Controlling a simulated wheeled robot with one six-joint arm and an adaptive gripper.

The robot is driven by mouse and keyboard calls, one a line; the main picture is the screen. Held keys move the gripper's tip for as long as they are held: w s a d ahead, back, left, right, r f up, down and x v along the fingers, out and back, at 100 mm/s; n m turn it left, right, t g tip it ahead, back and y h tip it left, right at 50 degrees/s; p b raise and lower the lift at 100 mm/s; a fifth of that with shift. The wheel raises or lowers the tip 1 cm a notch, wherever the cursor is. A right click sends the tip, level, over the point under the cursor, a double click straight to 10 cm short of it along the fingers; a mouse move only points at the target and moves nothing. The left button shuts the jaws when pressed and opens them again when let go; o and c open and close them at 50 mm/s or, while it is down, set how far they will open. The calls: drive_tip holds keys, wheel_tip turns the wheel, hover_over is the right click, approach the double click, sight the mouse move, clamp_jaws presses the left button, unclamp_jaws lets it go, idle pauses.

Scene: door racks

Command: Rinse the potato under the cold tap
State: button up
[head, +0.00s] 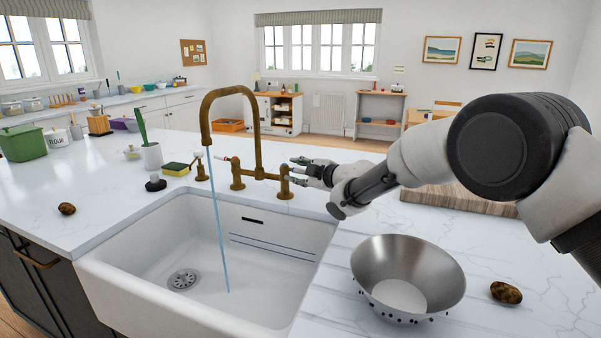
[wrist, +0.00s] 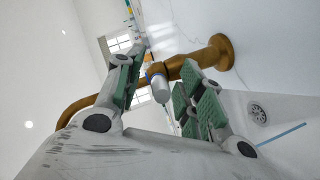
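A brown potato (head: 506,293) lies on the white counter to the right of the metal colander (head: 440,262). Another small brown potato-like item (head: 67,208) lies on the counter left of the sink. The brass tap (head: 255,130) stands behind the white sink (head: 285,240), and a thin stream of water (head: 219,235) runs from its spout into the basin. My gripper (head: 299,171) is open and empty at the tap's right side. In the wrist view, the white, blue-ringed tap lever (wrist: 158,85) shows between my spread fingers (wrist: 165,92); contact is unclear.
A drain (head: 183,280) sits in the basin. Behind the sink are a yellow-green sponge (head: 176,169), a dark stopper (head: 155,183) and a white pot with a green brush (head: 152,155). A wooden board (head: 460,201) lies behind my arm. The counter's left front is mostly clear.

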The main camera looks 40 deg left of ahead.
drive_tip(key=v, duration=1.2)
